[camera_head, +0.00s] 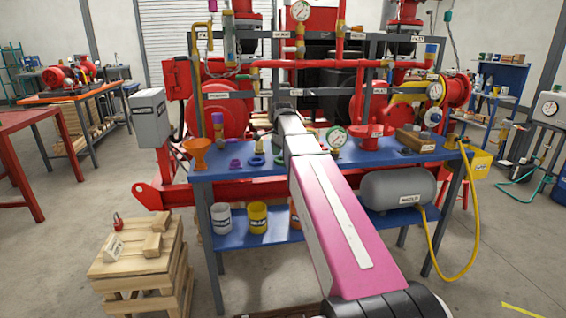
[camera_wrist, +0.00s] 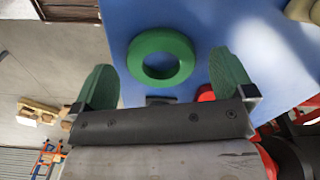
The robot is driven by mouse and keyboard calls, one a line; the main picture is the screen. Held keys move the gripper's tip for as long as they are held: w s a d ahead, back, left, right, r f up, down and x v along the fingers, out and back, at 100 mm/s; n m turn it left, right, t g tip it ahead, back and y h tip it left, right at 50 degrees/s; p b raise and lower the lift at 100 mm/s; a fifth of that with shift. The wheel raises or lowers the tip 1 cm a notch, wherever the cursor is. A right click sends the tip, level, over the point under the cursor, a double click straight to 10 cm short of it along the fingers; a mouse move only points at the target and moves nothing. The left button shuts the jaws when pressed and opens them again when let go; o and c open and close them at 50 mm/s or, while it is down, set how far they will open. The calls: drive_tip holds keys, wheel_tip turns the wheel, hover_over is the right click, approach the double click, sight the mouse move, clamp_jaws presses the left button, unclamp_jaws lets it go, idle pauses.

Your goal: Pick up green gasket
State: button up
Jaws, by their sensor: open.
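The green gasket (camera_wrist: 161,57) is a thick ring lying flat on the blue bench top (camera_wrist: 120,25) in the wrist view. My gripper (camera_wrist: 161,62) is open, with one green-padded finger to the left of the gasket and one to the right. Both fingers appear apart from the ring, with a gap on each side. Nothing is held between them. How high the fingertips are above the bench cannot be told. In the head view my arm reaches over the bench, and I cannot clearly make out the gasket there.
In the head view, a purple ring (camera_head: 234,163) and a blue ring (camera_head: 257,160) lie on the bench left of my arm, near an orange funnel (camera_head: 198,153). A gauge (camera_head: 336,137) and a red flanged part (camera_head: 370,137) stand right of it. Red pipework rises behind.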

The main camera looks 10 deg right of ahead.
drive_tip(key=shift+f, duration=0.6)
drive_tip(key=shift+c, duration=0.3)
drive_tip(key=c, duration=0.9)
drive_tip(key=shift+o, duration=0.2)
drive_tip(key=shift+r, duration=0.1)
